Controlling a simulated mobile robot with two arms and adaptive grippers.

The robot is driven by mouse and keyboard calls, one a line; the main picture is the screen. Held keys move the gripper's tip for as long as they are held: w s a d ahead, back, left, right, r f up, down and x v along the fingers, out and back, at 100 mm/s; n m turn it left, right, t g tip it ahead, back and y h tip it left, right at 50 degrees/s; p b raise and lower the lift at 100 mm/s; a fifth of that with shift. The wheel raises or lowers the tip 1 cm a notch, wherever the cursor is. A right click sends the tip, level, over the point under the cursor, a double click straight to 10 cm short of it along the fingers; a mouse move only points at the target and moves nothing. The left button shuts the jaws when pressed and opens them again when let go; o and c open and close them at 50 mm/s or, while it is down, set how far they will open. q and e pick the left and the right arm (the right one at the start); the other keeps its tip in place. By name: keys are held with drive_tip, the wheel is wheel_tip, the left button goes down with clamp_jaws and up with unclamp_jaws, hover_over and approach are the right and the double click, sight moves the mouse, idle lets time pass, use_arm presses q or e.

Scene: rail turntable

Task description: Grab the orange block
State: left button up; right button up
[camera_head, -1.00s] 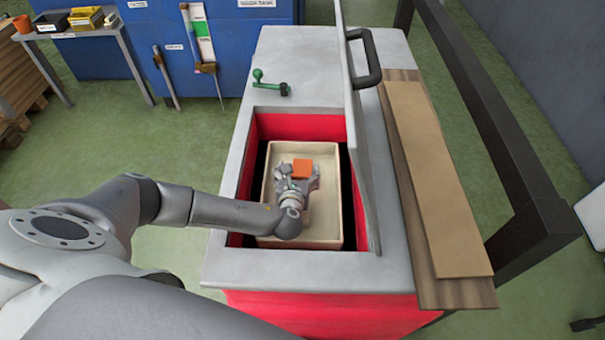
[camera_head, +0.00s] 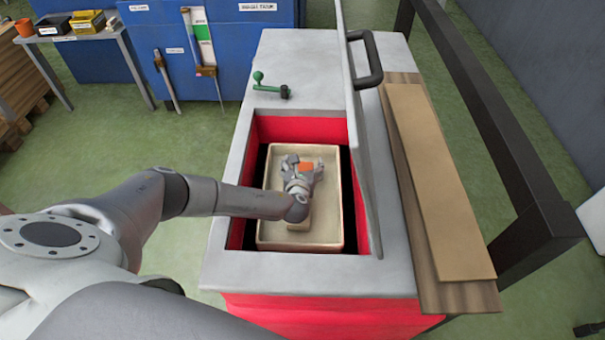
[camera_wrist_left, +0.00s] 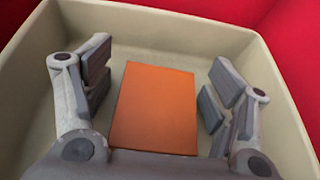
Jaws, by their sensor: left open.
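The orange block (camera_head: 306,167) lies in a beige tray (camera_head: 262,226) inside the red-walled well of the cabinet. In the wrist view the orange block (camera_wrist_left: 155,108) sits between the two fingers of my left gripper (camera_wrist_left: 157,95). The fingers are open, with a gap on each side of the block. In the head view my left gripper (camera_head: 304,168) reaches down into the tray and covers part of the block. My right gripper does not show.
An upright lid (camera_head: 357,140) with a black handle (camera_head: 366,58) stands along the well's right side. A green crank (camera_head: 270,88) sits on the cabinet top. Boards (camera_head: 435,180) lie along the right edge, beside a dark rail (camera_head: 500,130).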

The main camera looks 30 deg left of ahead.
use_arm(q)
drive_tip(key=shift+c, duration=0.4)
drive_tip(key=shift+s, duration=0.1)
drive_tip(key=c, duration=1.1)
drive_tip(key=shift+o, duration=0.2)
drive_tip(key=shift+r, duration=0.15)
